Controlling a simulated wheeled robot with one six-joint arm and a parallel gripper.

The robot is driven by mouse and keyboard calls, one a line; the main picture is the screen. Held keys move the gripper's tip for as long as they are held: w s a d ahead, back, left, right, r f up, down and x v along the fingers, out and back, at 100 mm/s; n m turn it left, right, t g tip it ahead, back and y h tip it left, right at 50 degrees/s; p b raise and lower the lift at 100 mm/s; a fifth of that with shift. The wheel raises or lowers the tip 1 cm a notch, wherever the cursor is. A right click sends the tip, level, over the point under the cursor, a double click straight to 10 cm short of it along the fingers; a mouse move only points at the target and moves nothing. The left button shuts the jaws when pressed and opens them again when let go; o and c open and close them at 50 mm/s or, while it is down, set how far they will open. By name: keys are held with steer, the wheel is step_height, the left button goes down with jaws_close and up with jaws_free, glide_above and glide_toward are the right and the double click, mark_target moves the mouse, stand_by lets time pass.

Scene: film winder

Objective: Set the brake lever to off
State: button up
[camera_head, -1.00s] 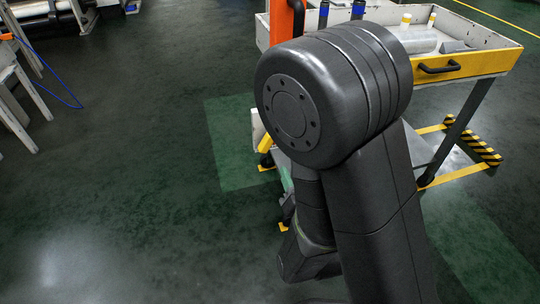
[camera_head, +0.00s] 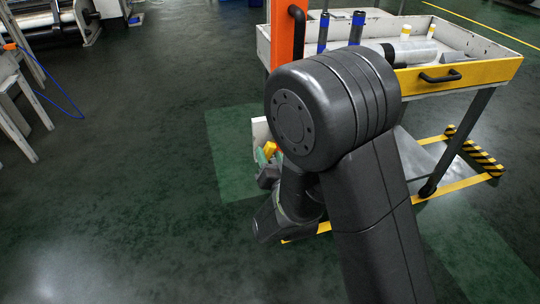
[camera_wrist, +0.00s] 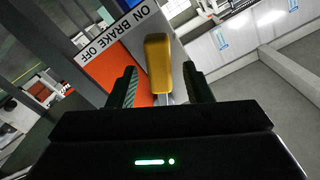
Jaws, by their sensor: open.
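The brake lever's yellow handle (camera_wrist: 158,62) stands up in the middle of the wrist view, with a pale shank below it. Its plate carries a white label (camera_wrist: 112,38) reading ON, BRAKE, OFF, beside an orange panel (camera_wrist: 112,70). My gripper (camera_wrist: 162,84) is open, one dark finger on each side of the handle, with visible space on both sides. I cannot tell how deep the handle sits between the fingers. In the head view a small yellow piece (camera_head: 270,148), probably the handle, shows by my gripper (camera_head: 266,165); my arm hides much there.
A white tray cart (camera_head: 462,76) with a black pull handle stands right, with bottles and rolls in it. An orange post (camera_head: 284,35) rises at its left. A striped floor marker (camera_head: 480,158) lies under it. Floor on the left (camera_head: 120,180) is clear.

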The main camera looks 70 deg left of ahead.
steer(key=shift+a, duration=0.5)
jaws_close()
